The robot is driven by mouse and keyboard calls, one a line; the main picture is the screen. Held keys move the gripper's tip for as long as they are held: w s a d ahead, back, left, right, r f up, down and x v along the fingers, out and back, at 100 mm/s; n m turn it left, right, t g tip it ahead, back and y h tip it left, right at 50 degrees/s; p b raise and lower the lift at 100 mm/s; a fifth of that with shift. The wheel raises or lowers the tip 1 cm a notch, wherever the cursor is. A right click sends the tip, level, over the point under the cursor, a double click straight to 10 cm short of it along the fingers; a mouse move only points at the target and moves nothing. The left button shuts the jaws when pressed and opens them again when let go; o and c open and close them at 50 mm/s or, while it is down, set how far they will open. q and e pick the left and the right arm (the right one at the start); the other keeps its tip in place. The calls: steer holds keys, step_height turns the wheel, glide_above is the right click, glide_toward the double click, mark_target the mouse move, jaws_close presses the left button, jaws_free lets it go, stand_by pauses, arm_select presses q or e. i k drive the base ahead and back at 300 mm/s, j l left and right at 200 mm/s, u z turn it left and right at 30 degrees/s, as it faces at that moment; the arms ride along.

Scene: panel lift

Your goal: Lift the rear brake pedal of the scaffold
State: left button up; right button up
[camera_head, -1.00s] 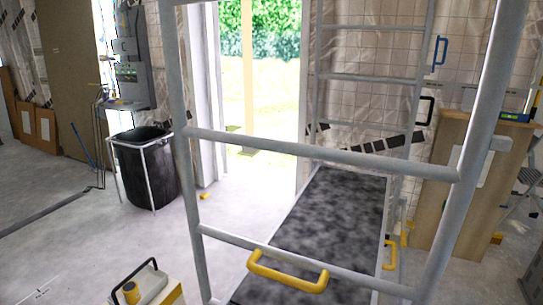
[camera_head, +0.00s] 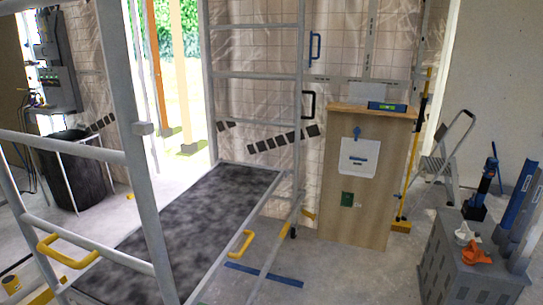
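The scaffold (camera_head: 137,160) stands at the left and centre, with grey tube frames and a dark speckled platform (camera_head: 190,215). A yellow handle (camera_head: 62,252) is on its near frame at the lower left. Another yellow handle (camera_head: 240,243) is on its right side, beside the platform. A small yellow part and a dark wheel (camera_head: 293,230) show at the foot of the far frame. I cannot tell which part is the rear brake pedal. Neither gripper is in view.
A wooden cabinet (camera_head: 362,215) with a level (camera_head: 388,106) on top stands right of the scaffold. A grey toolbox (camera_head: 462,270) is at the lower right, with a stepladder (camera_head: 445,160) behind. A black bin (camera_head: 75,185) stands left. Floor between scaffold and toolbox is mostly clear.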

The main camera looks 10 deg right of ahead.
mark_target(303, 212)
steer(key=i+l+z, duration=0.15)
steer(key=i+l, duration=0.2)
steer(key=l, duration=0.2)
steer(key=i+l+z, duration=0.15)
steer(key=i+l, duration=0.2)
steer(key=l, duration=0.15)
steer(key=i+j, duration=0.1)
steer(key=i, duration=0.6)
steer(key=i+z, duration=0.35)
steer(key=i, duration=0.15)
steer(key=i+z, duration=0.3)
steer(key=i, duration=0.15)
steer(key=i+j+z, duration=0.35)
steer(key=i+l, duration=0.05)
steer(key=i, duration=0.1)
